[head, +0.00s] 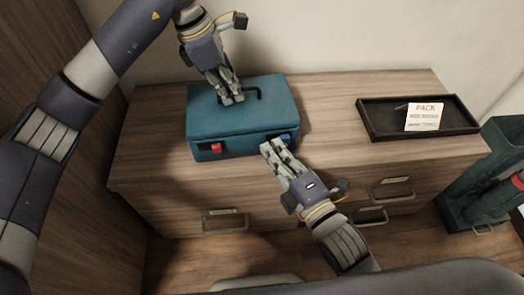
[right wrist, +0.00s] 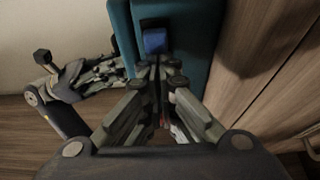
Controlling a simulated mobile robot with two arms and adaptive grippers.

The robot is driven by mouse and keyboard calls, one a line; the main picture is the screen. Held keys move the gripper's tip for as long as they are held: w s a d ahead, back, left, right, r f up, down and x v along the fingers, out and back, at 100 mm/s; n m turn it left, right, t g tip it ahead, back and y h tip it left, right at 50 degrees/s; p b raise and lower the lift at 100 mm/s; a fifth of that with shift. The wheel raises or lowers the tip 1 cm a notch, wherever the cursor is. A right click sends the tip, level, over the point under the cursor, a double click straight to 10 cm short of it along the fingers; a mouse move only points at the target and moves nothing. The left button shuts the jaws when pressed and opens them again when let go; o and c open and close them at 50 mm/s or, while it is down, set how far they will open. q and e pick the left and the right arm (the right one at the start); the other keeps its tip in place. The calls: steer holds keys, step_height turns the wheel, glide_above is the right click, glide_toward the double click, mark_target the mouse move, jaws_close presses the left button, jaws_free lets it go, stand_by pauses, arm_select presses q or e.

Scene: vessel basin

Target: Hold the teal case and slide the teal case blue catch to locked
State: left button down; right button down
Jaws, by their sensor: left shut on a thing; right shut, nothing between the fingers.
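The teal case (head: 240,105) stands on the wooden cabinet top, with a dark handle (head: 257,94) on its lid. My left gripper (head: 232,99) is shut on the handle from above. The blue catch (head: 286,139) is on the case's front face near the right end, and a red catch (head: 216,148) is near the left end. My right gripper (head: 268,147) is shut and empty, its fingertips at the front face just left of the blue catch. In the right wrist view the blue catch (right wrist: 155,41) lies just beyond the fingertips (right wrist: 161,80); I cannot tell whether they touch.
A black tray (head: 375,132) with a card marked PACK (head: 425,117) lies on the cabinet top (head: 330,95) to the right. Drawers with handles (head: 225,222) are below. A dark green container (head: 485,190) stands at the far right. The top between case and tray is clear.

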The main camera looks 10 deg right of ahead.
arm_select(q)
steer(key=shift+a+f, duration=0.2)
steer(key=shift+f, duration=0.05)
arm_select(e)
steer(key=shift+a, duration=0.35)
steer(key=a, duration=0.3)
steer(key=shift+s, duration=0.1)
steer(key=v, duration=1)
steer(key=shift+a, duration=0.1)
arm_select(q)
steer(key=c, duration=1.7)
jaws_free()
steer(key=shift+o, duration=0.2)
steer(key=shift+r, duration=0.15)
